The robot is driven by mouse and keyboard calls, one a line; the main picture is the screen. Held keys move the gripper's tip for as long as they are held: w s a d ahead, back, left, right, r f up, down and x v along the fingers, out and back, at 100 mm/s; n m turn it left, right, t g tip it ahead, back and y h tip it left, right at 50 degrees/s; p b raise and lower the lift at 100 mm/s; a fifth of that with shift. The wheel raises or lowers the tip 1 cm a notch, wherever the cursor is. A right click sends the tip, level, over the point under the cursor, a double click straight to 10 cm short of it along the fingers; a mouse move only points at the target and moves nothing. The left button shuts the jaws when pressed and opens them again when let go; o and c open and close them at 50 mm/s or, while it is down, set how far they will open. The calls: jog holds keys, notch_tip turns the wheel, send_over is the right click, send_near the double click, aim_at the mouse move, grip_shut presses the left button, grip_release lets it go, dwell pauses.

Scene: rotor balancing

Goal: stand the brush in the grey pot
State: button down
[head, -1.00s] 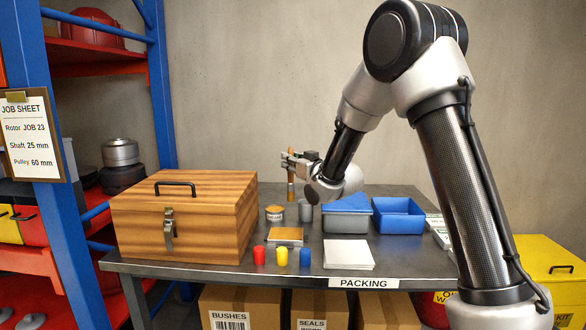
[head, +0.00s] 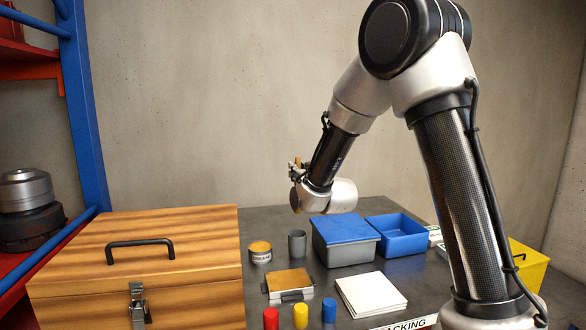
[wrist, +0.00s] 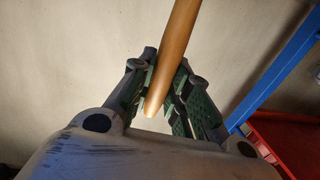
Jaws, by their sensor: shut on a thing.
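My gripper (head: 296,167) is shut on the brush, high above the back of the bench. In the wrist view the brush's wooden handle (wrist: 172,58) runs between the green-padded fingers (wrist: 163,92), tilted in the picture, with one end just below them. The other end is out of the wrist frame. In the head view my wrist hides most of the brush. The grey pot (head: 297,244) stands upright on the bench, below the gripper in the picture, and its inside is hard to see.
Left of the pot is a grease tin (head: 260,253); right is a grey box with a blue lid (head: 345,250), then a blue bin (head: 400,240). In front are a brown-topped pad (head: 288,281), white sheets (head: 370,294) and red, yellow and blue pieces. A wooden chest (head: 140,250) fills the left.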

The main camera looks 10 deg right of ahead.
aim_at(298, 212)
jog(key=shift+f, duration=5.9)
jog(key=c, duration=1.3)
grip_release()
jog(key=shift+s, duration=0.15)
jog(key=s, duration=0.4)
jog(key=s+d, duration=0.1)
jog(key=s, duration=0.2)
jog(key=shift+s, duration=0.1)
